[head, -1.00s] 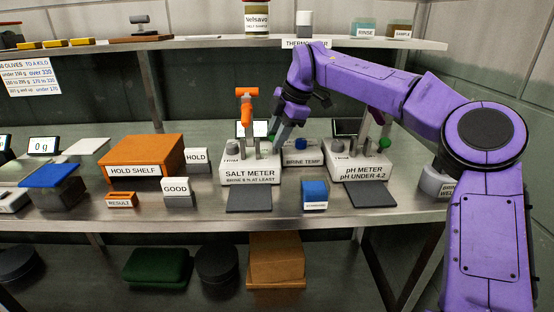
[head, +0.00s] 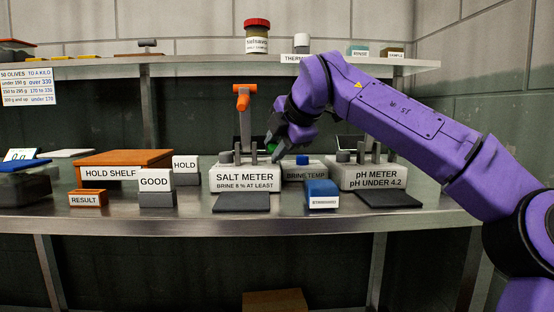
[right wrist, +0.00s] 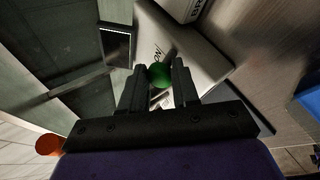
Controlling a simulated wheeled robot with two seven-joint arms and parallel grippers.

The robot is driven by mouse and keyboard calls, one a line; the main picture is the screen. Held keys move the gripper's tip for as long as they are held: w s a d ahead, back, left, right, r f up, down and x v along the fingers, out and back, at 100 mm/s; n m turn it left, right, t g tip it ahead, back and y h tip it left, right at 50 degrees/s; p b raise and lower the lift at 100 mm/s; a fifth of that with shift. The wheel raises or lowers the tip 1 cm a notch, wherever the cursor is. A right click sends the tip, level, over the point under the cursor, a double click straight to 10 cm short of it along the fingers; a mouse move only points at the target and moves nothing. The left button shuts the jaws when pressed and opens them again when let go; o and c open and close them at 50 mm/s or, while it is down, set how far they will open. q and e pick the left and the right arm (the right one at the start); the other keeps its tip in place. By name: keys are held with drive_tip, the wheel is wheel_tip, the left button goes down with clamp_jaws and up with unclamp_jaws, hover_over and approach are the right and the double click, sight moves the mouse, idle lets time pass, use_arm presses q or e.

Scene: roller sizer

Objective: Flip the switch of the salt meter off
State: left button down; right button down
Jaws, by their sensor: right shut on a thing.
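The salt meter (head: 230,178) is a white box with a printed front label, standing on the metal bench in the middle of the head view. Its switch has a green ball knob (right wrist: 160,75), with the letters ON printed on the casing close by. My right gripper (right wrist: 159,92) is shut on the green knob, with one dark finger on each side. In the head view my right gripper (head: 276,148) is at the right rear of the salt meter and hides most of the knob. My left gripper is not in view.
An orange-headed upright tool (head: 242,100) stands at the salt meter's back. The brine temp unit (head: 305,174) and pH meter (head: 368,178) are close on the right. A blue block (head: 321,190) and dark pads (head: 242,202) lie in front. A shelf (head: 200,69) runs above.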

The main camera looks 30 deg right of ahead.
idle(0.3)
drive_tip(key=c, duration=0.9)
unclamp_jaws()
drive_tip(key=shift+o, duration=0.2)
drive_tip(key=v, duration=1)
drive_tip(key=shift+s+p, duration=0.25)
drive_tip(key=shift+p, duration=0.2)
drive_tip(key=shift+a, duration=0.1)
